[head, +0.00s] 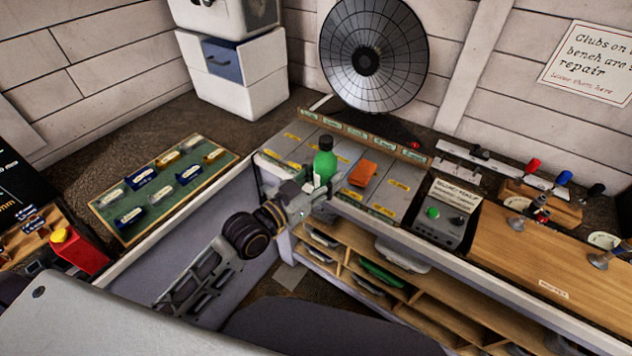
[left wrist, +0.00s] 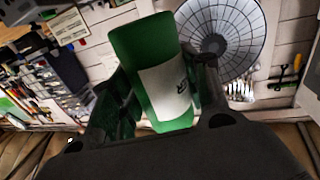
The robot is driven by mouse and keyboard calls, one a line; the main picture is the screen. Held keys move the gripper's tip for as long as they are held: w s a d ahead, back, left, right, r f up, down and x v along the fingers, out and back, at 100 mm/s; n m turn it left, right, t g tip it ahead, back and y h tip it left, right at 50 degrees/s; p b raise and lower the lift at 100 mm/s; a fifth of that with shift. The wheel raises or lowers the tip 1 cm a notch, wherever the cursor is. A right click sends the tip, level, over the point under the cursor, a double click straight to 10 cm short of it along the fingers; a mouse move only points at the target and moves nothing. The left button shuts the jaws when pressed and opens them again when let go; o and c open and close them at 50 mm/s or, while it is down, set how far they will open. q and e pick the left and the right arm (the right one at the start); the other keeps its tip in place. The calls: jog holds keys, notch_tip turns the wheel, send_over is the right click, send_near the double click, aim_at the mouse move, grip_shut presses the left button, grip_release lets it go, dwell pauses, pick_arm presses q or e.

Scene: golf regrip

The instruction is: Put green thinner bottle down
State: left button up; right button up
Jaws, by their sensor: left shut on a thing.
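The green thinner bottle (head: 325,164) is upright in the head view, with a dark cap, at the front edge of the grey sectioned tray. It fills the middle of the left wrist view (left wrist: 152,72), where a white label shows. My left gripper (head: 312,190) is shut on the bottle, with its fingers on either side of it. I cannot tell whether the bottle's base touches the tray, because the gripper hides it. My right gripper is not in view.
The grey tray (head: 395,172) has yellow-labelled sections and an orange block (head: 362,174). A green board (head: 127,220) with small boxes lies left. A control box (head: 445,212) and wooden board (head: 540,250) are right. A round fan (head: 374,95) stands behind.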

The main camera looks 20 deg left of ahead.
aim_at(325, 168)
pick_arm(q)
jog(key=d+r+m+g+h, duration=0.1)
jog(key=d+r+m+h, duration=0.1)
jog(key=r, duration=0.3)
jog(key=shift+s+d+g+h, duration=0.15)
jog(key=shift+d+g+h, duration=0.2)
jog(key=shift+d, duration=0.5)
jog(key=shift+r, duration=0.1)
